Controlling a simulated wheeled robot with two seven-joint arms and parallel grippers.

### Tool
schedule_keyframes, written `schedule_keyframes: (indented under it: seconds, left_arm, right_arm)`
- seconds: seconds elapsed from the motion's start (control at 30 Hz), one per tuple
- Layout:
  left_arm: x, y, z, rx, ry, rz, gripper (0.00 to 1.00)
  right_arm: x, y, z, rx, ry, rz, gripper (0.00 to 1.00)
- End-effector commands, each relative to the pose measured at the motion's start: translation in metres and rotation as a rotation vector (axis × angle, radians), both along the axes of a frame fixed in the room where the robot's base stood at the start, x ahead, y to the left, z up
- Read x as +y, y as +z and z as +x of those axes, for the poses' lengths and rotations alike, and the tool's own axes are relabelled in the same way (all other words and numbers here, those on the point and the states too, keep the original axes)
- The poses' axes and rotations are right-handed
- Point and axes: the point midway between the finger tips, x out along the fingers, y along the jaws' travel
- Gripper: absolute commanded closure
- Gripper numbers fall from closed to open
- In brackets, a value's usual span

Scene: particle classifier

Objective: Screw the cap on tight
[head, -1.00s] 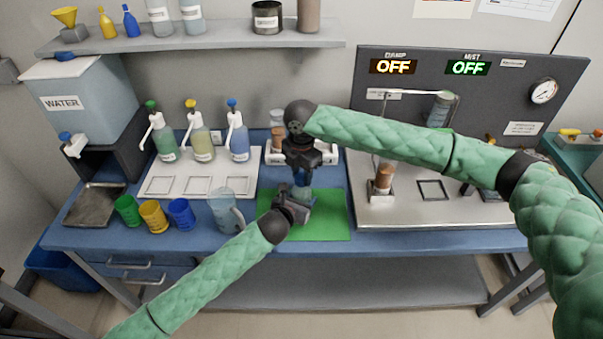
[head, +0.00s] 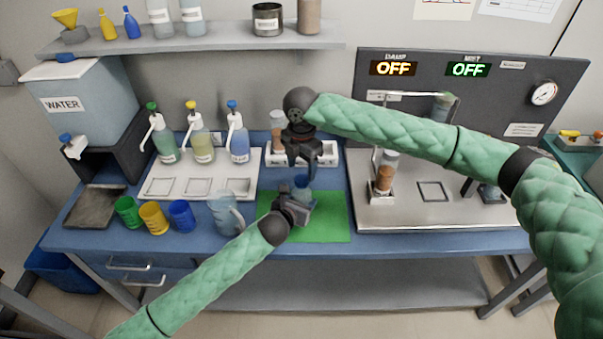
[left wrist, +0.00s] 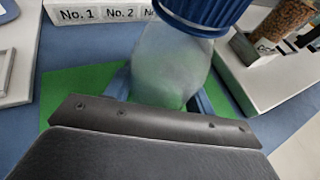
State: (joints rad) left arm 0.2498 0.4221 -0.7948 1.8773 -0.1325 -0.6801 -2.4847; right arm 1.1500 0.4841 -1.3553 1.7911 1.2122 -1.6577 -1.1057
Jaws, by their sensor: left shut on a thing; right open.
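A clear bottle (left wrist: 168,65) with a ribbed blue cap (left wrist: 205,12) stands upright over the green mat (head: 330,225). The cap sits on the bottle's mouth in the left wrist view; how tight it is cannot be told. My left gripper (head: 300,200) is shut on the bottle's body from the front. My right gripper (head: 305,168) is open and empty, pointing down just above the blue cap (head: 301,181). In the head view the left gripper hides much of the bottle.
A white rack (head: 325,155) labelled No. 1 and No. 2 stands behind the mat. A clear jug (head: 224,212) stands left of the mat. The metal machine base (head: 440,211) is to the right, holding a vial of brown grains (head: 384,179).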

Motion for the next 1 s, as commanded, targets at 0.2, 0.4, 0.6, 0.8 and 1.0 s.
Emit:
schedule_keyframes:
  seconds: [0.2, 0.4, 0.6, 0.8, 1.0]
  left_arm:
    - [0.000, -0.001, 0.000, 0.002, 0.000, 0.001, 1.00]
    - [0.000, -0.001, 0.000, 0.002, 0.000, 0.001, 1.00]
    - [0.000, -0.001, 0.000, 0.002, 0.000, 0.001, 1.00]
    - [0.000, -0.001, 0.000, 0.002, 0.000, 0.001, 1.00]
    - [0.000, -0.001, 0.000, 0.001, 0.000, 0.000, 0.22]
  right_arm:
    - [0.000, 0.043, 0.000, -0.002, 0.000, 0.001, 0.41]
    - [0.000, 0.070, 0.001, -0.001, 0.000, 0.000, 0.41]
    - [0.000, 0.080, 0.000, 0.000, 0.000, -0.001, 0.41]
    - [0.000, 0.081, 0.000, 0.000, 0.000, -0.001, 0.41]
    - [0.000, 0.081, 0.000, 0.000, 0.000, -0.001, 0.41]
